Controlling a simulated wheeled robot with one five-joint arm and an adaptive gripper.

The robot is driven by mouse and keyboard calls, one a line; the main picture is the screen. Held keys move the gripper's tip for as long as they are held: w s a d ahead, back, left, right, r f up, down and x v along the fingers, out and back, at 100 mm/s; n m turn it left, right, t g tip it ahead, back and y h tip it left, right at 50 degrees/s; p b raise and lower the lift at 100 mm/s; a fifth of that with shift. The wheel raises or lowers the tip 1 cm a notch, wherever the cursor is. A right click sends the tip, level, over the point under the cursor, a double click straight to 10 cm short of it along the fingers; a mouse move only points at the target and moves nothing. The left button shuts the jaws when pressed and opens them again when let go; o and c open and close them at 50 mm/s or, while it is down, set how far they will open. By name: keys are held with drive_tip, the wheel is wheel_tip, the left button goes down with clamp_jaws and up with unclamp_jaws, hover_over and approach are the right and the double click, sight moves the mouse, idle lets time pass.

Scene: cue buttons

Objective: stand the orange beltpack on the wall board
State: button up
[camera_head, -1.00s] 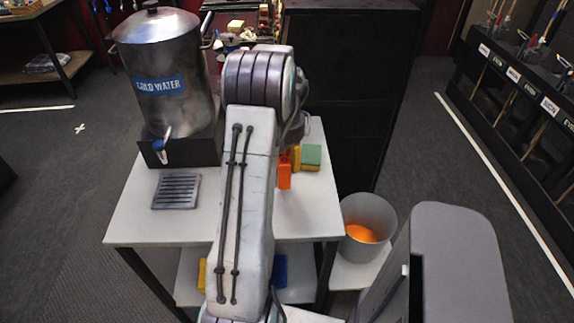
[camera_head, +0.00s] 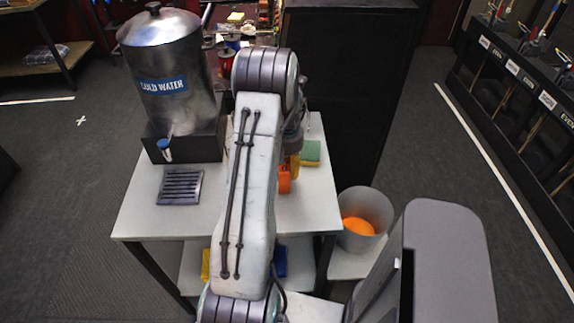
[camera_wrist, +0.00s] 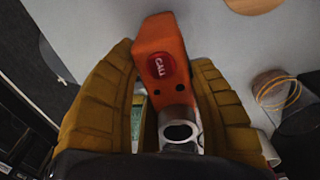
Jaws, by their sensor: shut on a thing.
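The orange beltpack (camera_wrist: 165,60), with a red CALL button and a metal connector, stands between the two ochre fingers of my gripper (camera_wrist: 160,75) in the wrist view. My gripper is shut on it, one finger along each side. In the head view a small part of the orange beltpack (camera_head: 284,181) shows just right of my arm, over the white table top; my arm hides the rest. I cannot tell whether it touches the table. I cannot make out the wall board in either view.
A steel water urn (camera_head: 175,75) on a black stand and a drip grate (camera_head: 180,187) occupy the table's left side. A green sponge (camera_head: 310,153) lies near its right edge. A grey bin (camera_head: 370,205) with something orange inside stands right of the white table (camera_head: 140,210).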

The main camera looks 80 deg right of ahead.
drive_tip(key=o, duration=1.2)
